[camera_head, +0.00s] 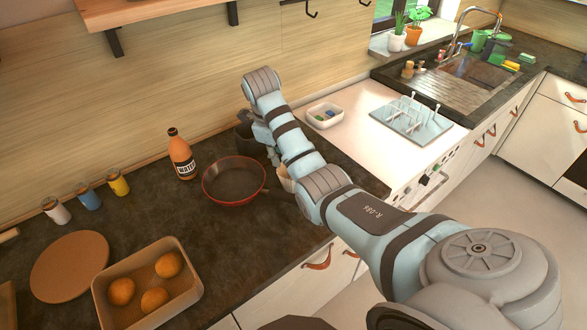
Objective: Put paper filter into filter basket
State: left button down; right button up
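My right arm reaches in from the lower right, over the dark counter. My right gripper (268,150) points down behind the forearm, mostly hidden, so its fingers and anything between them cannot be made out. A dark grey container (244,132) stands at its left, by the wall; I cannot tell if it is the filter basket or if they touch. A pale, cup-like thing (286,181) shows partly beside the forearm, right of the red pan; it may be the paper filter, but most of it is hidden. My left gripper is not in view.
A red pan (234,182) and a water bottle (181,155) stand left of the gripper. Jars (88,197), a round board (70,265) and a tray (190,294) with oranges are farther left. A white stove (378,150) with a rack is right; a shelf (150,12) overhangs.

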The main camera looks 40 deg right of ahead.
aim_at(285, 180)
jog(key=shift+m, duration=0.4)
jog(key=b+x, duration=0.1)
jog(key=x, duration=0.5)
jog(key=b+x, duration=0.2)
jog(key=x, duration=0.5)
jog(key=shift+a+f, duration=0.15)
jog(key=shift+f, duration=0.15)
jog(key=shift+w, duration=0.1)
grip_shut()
